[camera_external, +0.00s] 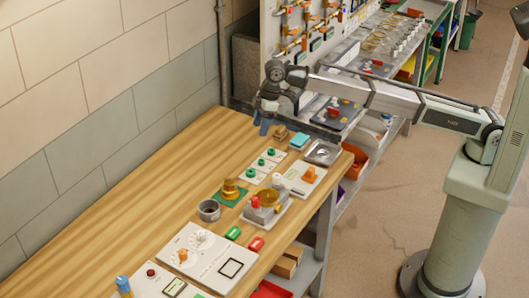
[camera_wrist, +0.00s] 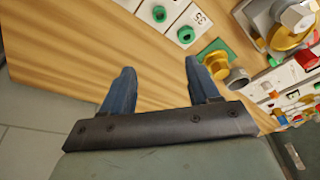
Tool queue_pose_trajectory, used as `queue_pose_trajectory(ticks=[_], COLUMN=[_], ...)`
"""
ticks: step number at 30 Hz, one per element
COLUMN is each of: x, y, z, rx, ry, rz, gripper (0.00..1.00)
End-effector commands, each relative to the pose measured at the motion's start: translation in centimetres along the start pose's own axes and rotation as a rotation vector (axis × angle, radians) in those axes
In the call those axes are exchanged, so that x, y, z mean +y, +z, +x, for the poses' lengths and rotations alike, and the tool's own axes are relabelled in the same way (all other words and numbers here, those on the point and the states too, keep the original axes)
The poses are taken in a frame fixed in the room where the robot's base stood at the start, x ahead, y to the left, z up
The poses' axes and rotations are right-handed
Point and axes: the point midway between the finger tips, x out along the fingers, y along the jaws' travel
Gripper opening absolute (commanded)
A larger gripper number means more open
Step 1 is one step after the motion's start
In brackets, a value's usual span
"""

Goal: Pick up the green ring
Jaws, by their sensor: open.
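Several green rings sit in a row on white plates near the far end of the wooden table, one of them at the middle (camera_external: 261,161). In the wrist view, one green ring (camera_wrist: 186,34) and another green ring (camera_wrist: 159,13) show near the top, each on a white plate. I cannot tell which one the task means. My gripper (camera_external: 266,122) is above the far end of the table, beyond the row of rings. In the wrist view its blue fingers (camera_wrist: 160,72) are spread apart, with only bare wood between them.
A gold knob on a green plate (camera_external: 230,193), a grey cup (camera_external: 209,210) and a grey valve block (camera_external: 262,211) stand nearer than the rings. A small metal tray (camera_external: 322,153) and a blue block (camera_external: 300,140) lie near the far right edge. The table's left side is clear.

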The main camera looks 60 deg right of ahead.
Motion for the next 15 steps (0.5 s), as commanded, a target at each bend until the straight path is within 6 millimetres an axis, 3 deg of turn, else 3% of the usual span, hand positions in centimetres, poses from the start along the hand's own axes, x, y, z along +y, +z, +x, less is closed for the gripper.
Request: queue_pose_trajectory(ticks=[6,11,15], x=[3.0,3.6,3.6], y=[3.7,4.8,5.2], z=[-1.4,-1.7,-0.9], rx=[-0.205,-0.258,-0.262], ry=[0.045,0.056,0.056], rz=[0.047,0.061,0.062], gripper=[0.61,0.61,0.61])
